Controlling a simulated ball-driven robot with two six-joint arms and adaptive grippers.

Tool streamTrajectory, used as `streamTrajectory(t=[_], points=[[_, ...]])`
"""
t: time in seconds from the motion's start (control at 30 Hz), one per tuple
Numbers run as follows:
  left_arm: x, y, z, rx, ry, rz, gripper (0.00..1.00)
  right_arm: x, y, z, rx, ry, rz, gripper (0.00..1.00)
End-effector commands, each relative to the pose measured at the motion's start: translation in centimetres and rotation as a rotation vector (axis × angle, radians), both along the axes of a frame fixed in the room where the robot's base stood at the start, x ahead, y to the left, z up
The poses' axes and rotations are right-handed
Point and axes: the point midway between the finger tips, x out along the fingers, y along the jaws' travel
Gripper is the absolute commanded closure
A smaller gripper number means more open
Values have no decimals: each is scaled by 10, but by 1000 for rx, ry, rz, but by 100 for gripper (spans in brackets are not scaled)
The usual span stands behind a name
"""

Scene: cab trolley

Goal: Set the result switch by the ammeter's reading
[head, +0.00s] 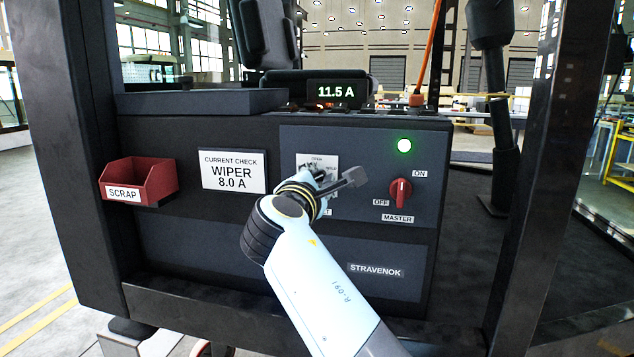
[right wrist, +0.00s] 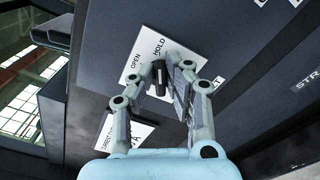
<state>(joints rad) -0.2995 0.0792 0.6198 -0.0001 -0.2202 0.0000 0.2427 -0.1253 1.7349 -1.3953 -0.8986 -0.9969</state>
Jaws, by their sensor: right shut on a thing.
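The ammeter (head: 336,92) shows 11.5 A in lit digits at the top of the panel. A white card (head: 233,171) reads CURRENT CHECK, WIPER 8.0 A. My right gripper (head: 328,178) is at the result switch, hiding most of its white plate (head: 318,160) in the head view. In the right wrist view, the gripper (right wrist: 160,88) is shut on a black switch knob (right wrist: 158,72). The plate there (right wrist: 172,46) reads OPEN and HOLD; the rest is covered. I cannot tell which word the knob points at. My left gripper is not in view.
A red MASTER knob (head: 400,191) stands close right of my right gripper, between OFF and ON labels. A green lamp (head: 404,146) is lit above it. A red SCRAP bin (head: 150,180) juts out at the left. Dark posts (head: 540,180) flank the panel.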

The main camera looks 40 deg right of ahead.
Motion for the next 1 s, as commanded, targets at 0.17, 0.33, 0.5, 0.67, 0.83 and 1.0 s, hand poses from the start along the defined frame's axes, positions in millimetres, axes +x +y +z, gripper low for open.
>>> streamTrajectory(t=[0.17,0.33,0.5,0.67,0.83,1.0], points=[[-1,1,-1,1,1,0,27,0,0,-2,13,-10,-1,100],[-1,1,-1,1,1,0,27,0,0,-2,16,-12,0,100],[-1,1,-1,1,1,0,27,-1,0,-2,16,-12,0,100],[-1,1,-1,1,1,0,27,0,0,-2,14,-12,-1,67],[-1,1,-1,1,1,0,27,0,0,-1,13,-11,0,65],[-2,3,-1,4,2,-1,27,0,0,4,12,-15,-1,65]])
